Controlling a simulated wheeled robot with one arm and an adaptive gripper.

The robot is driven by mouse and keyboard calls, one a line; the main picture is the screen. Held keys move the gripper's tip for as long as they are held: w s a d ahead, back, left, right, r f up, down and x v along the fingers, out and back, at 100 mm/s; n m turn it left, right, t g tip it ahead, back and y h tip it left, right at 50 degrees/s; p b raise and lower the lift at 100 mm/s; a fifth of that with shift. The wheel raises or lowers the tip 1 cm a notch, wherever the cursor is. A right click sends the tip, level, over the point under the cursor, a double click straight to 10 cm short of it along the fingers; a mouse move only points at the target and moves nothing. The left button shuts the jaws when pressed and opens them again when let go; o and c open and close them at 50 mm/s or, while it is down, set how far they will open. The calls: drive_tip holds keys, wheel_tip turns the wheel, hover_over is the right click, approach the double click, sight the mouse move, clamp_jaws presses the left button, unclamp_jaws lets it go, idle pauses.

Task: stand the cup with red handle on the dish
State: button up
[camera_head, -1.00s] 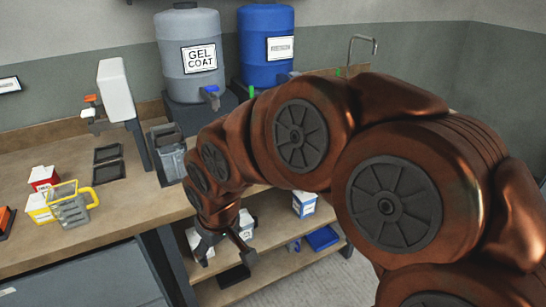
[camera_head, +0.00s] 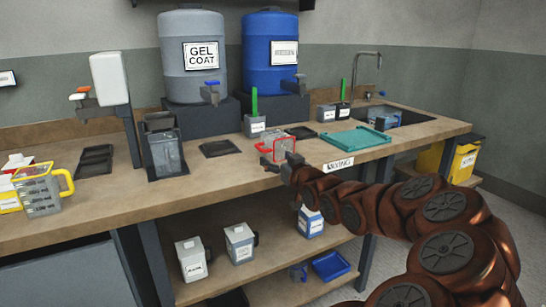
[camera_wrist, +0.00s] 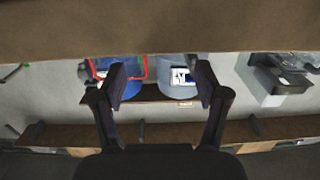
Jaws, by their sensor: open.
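The cup with red handle (camera_head: 282,149) stands on the counter in the head view, its lower part hidden by my gripper. In the wrist view, the red handle (camera_wrist: 134,76) shows near the left finger, in front of the blue drum. My gripper (camera_head: 277,165) is open and empty at the counter's front edge, just in front of the cup. In the wrist view its two fingers (camera_wrist: 163,82) are spread apart with nothing held between them. A shallow dark dish (camera_head: 220,148) lies on the counter to the left of the cup and looks empty.
A teal tray (camera_head: 357,139) lies right of the cup. The gel coat drum (camera_head: 194,88) and blue drum (camera_head: 270,85) stand at the back. A yellow-handled cup (camera_head: 40,190) is at far left.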

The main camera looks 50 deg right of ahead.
sight(268, 150)
drive_tip(key=shift+s+d, duration=0.15)
drive_tip(key=shift+d, duration=0.35)
drive_tip(key=shift+a+r+x, duration=0.15)
drive_tip(key=shift+x, duration=1.4)
drive_tip(key=shift+a+r+x, duration=0.15)
drive_tip(key=shift+x, duration=1.4)
drive_tip(key=shift+b+x, duration=0.3)
drive_tip(key=shift+x, duration=0.5)
drive_tip(key=shift+c, duration=0.2)
clamp_jaws()
drive_tip(key=shift+r, duration=0.1)
